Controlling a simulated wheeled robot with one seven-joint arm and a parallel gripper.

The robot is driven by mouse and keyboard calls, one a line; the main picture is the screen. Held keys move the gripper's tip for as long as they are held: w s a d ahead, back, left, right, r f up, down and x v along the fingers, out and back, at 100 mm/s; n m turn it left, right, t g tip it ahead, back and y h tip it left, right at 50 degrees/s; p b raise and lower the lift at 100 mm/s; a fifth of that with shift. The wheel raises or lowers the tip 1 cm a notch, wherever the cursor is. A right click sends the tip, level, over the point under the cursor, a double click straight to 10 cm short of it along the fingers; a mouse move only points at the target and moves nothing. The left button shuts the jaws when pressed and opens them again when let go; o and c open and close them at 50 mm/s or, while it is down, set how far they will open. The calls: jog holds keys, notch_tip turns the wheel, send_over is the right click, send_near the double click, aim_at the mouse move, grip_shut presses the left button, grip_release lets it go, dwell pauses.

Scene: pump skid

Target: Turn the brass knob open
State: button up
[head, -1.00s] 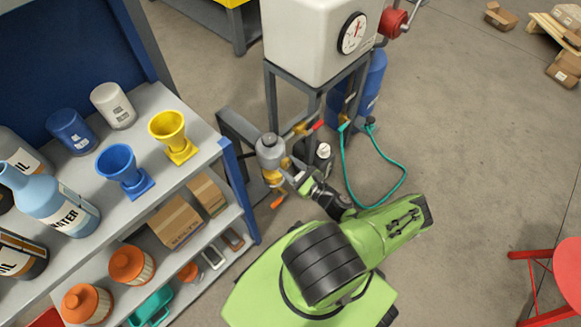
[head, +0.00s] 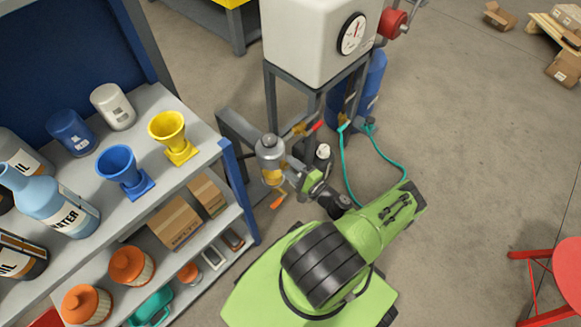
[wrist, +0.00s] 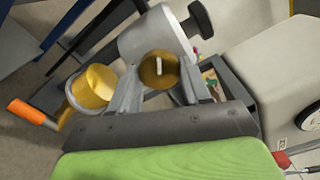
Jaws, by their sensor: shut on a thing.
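The brass knob (wrist: 158,69) shows in the wrist view as a round brass face with a pale line, which stands nearly upright in the picture. My gripper (wrist: 157,80) is shut on it, one finger at each side. The knob sits at the grey cylindrical body (wrist: 150,35) of the unit. In the head view, my gripper (head: 294,178) reaches the lower right side of that unit (head: 270,150); the knob is too small or hidden to make out there.
An amber bowl (wrist: 94,86) and an orange-ended handle (wrist: 32,112) are left of the knob. A white tank (head: 312,40) on a grey frame stands behind. A loaded shelf (head: 190,165) is at left. A teal hose (head: 350,180) lies right; open floor lies beyond.

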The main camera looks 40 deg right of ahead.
jog(key=n, duration=0.6)
jog(key=shift+p, duration=0.4)
jog(key=shift+n, duration=0.3)
jog(key=o, duration=1.1)
jog(key=shift+c, duration=0.2)
jog(key=shift+s, duration=0.1)
jog(key=s+p, duration=0.1)
jog(key=s, duration=1.4)
jog(key=shift+s+d, duration=0.2)
jog(key=shift+s, duration=0.15)
jog(key=shift+w+r, duration=0.1)
